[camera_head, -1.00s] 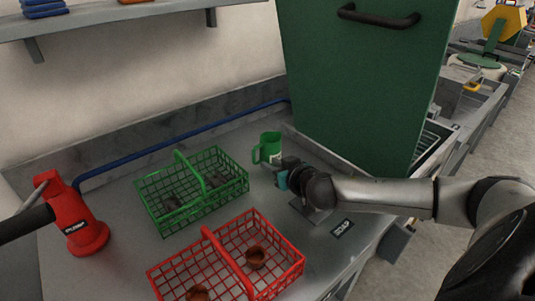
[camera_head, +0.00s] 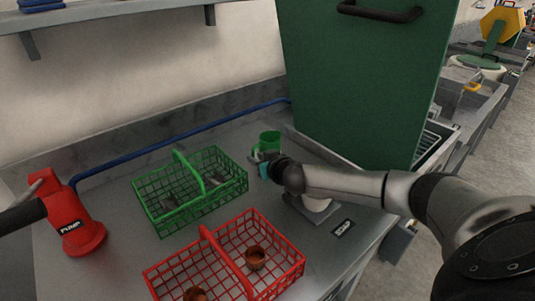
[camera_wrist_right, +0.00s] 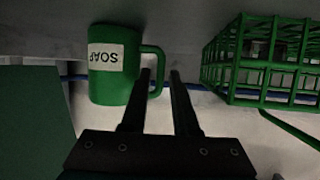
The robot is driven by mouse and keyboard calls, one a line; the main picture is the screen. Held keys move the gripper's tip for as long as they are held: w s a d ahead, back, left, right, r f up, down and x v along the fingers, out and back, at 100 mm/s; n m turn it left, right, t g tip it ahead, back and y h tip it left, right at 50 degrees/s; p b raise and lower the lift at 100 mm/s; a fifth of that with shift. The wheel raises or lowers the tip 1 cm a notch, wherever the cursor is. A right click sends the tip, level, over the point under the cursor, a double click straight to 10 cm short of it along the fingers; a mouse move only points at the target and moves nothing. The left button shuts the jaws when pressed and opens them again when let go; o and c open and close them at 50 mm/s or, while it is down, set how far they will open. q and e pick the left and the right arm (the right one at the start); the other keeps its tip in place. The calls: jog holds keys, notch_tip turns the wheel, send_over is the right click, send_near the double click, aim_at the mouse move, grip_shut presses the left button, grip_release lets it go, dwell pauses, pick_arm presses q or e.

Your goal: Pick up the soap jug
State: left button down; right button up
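The soap jug (camera_head: 269,141) is a green mug-like jug with a handle, standing on the grey bench beyond the green basket. In the right wrist view the jug (camera_wrist_right: 112,88) appears upside down, with a white SOAP label and its handle towards the fingers. My right gripper (camera_head: 257,156) is at the jug's near side, low by the handle. In the wrist view its two dark fingers (camera_wrist_right: 160,73) are apart, with the handle's outer bar seen between them. Contact cannot be told.
A red pump (camera_head: 72,222) is at far left. A tall green panel (camera_head: 360,90) rises behind the jug. A SOAP plate (camera_head: 342,228) lies on the bench.

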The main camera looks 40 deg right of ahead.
jog(key=shift+b+x, duration=0.3)
jog(key=shift+x, duration=1.3)
jog(key=shift+f, duration=0.1)
jog(key=shift+c, duration=0.2)
grip_shut()
